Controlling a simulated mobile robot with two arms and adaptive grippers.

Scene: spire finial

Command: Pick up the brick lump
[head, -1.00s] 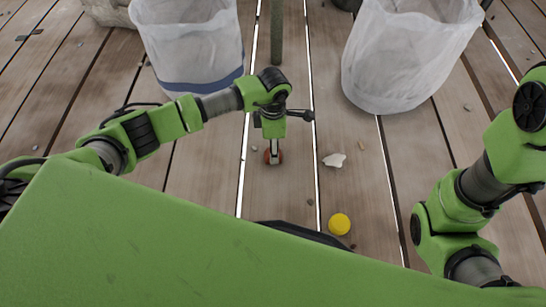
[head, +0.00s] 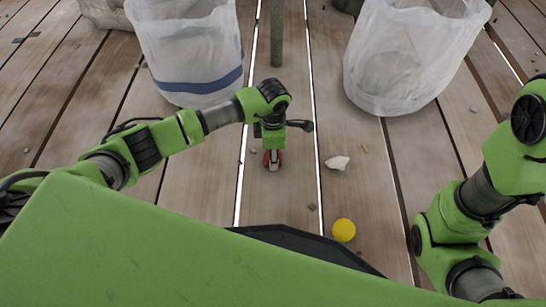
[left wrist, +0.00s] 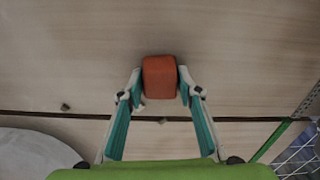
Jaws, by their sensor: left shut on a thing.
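The brick lump (left wrist: 160,77) is a small orange-red block with rounded edges, seen between the fingertips of my left gripper (left wrist: 160,84) in the left wrist view. The fingers are shut on its two sides. In the head view my left gripper (head: 272,160) points down at the plank floor, and a little of the red lump (head: 266,159) shows between the fingers. I cannot tell whether the lump touches the planks. My right arm is folded at the right edge of the head view, and its gripper is out of sight.
A white bin bag with a blue band (head: 190,55) stands at the back left, a plain white one (head: 400,55) at the back right. A thin post (head: 276,35) rises between them. A white stone chip (head: 337,163) and a yellow ball (head: 343,230) lie on the planks (head: 215,160).

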